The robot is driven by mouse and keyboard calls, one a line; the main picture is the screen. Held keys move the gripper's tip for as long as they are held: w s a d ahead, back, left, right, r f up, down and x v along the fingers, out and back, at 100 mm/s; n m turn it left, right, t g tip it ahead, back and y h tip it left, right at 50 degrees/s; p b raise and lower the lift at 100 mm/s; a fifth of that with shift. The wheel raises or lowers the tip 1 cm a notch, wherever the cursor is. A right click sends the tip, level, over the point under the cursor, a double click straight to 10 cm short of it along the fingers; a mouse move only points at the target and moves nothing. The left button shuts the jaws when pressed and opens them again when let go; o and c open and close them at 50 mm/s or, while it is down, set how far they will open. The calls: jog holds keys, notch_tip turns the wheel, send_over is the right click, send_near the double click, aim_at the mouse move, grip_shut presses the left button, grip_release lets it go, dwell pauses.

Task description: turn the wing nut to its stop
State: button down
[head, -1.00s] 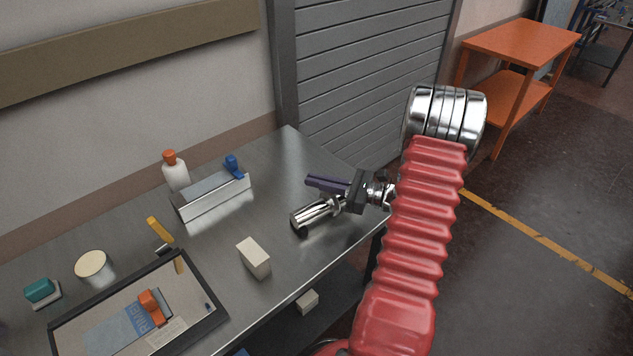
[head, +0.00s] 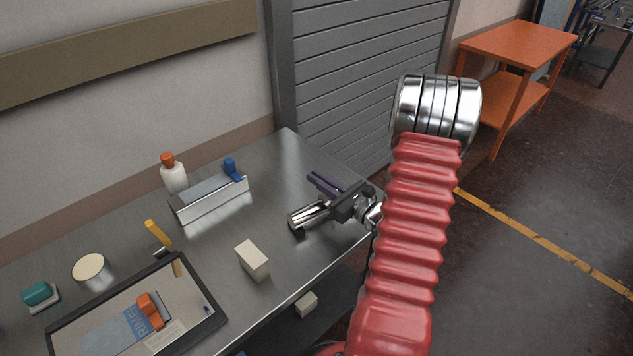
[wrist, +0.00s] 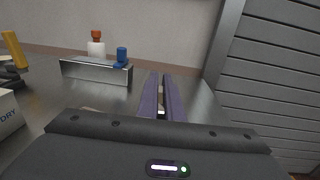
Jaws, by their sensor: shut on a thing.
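My gripper (head: 326,184) reaches in over the right end of the steel table, with its two purple fingers pointing toward the back. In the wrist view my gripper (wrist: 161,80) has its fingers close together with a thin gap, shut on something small. It appears to be the wing nut, but the fingers hide nearly all of it and its wings cannot be made out. A shiny metal cylinder (head: 309,216) shows just left of my gripper; I cannot tell what it joins to.
On the steel table (head: 285,150) are a metal box (head: 212,203) with a blue-topped piece, a white bottle (head: 174,178), a pale block (head: 252,260) and a framed tray (head: 185,338). A grey shutter (head: 365,70) stands behind. An orange table (head: 517,42) is far right.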

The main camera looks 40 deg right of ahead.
jog(key=shift+d+h, duration=0.1)
jog(key=shift+h, duration=0.2)
jog(key=c, duration=1.9)
grip_release()
jog(key=shift+s, duration=0.1)
jog(key=s, duration=1.3)
jog(key=shift+s+d, duration=0.35)
jog(key=shift+f, duration=0.15)
